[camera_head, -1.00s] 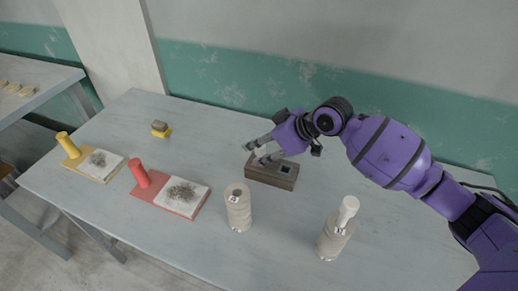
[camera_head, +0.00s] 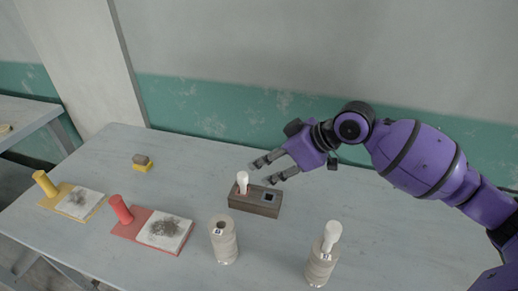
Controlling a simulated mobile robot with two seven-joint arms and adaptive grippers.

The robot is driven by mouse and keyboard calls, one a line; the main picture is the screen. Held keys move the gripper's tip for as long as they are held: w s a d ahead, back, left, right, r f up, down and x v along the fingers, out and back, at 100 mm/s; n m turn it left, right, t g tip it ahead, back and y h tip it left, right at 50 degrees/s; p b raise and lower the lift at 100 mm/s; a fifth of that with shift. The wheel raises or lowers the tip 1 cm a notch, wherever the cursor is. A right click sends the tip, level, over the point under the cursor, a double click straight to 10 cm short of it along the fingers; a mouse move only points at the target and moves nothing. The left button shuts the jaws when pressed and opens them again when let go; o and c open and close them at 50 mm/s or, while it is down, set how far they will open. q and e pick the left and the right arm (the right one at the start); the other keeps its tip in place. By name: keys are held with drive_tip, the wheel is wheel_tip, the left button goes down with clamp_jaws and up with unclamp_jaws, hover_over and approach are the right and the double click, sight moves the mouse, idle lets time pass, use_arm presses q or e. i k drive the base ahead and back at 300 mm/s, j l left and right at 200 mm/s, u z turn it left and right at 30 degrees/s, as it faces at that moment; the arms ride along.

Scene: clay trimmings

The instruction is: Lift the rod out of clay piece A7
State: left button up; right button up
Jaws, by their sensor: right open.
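Two pale clay cylinders stand upright near the table's front. The left clay piece (camera_head: 224,246) has a small label near its top and no rod in it. The right clay piece (camera_head: 320,266) has a white rod (camera_head: 332,236) sticking up out of its top. The labels are too small to read, so I cannot tell which is A7. A brown block (camera_head: 262,207) behind them holds another white rod (camera_head: 242,183) upright at its left end; a dark square opening shows beside it. My right gripper (camera_head: 262,172) is open and empty, just above and behind the block. My left gripper is out of view.
To the left lie a red board (camera_head: 128,229) with a red cylinder (camera_head: 121,209) and a white pad (camera_head: 165,231) with dark trimmings, and a similar yellow board (camera_head: 53,199). A small yellow-and-brown block (camera_head: 142,163) sits farther back. The table's right part is clear.

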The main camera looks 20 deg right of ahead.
sight(332, 234)
drive_tip(key=k+j, duration=0.15)
drive_tip(key=k, duration=0.35)
drive_tip(key=k+j, duration=0.15)
drive_tip(key=k, duration=0.35)
drive_tip(key=k+j, duration=0.15)
drive_tip(key=k, duration=0.3)
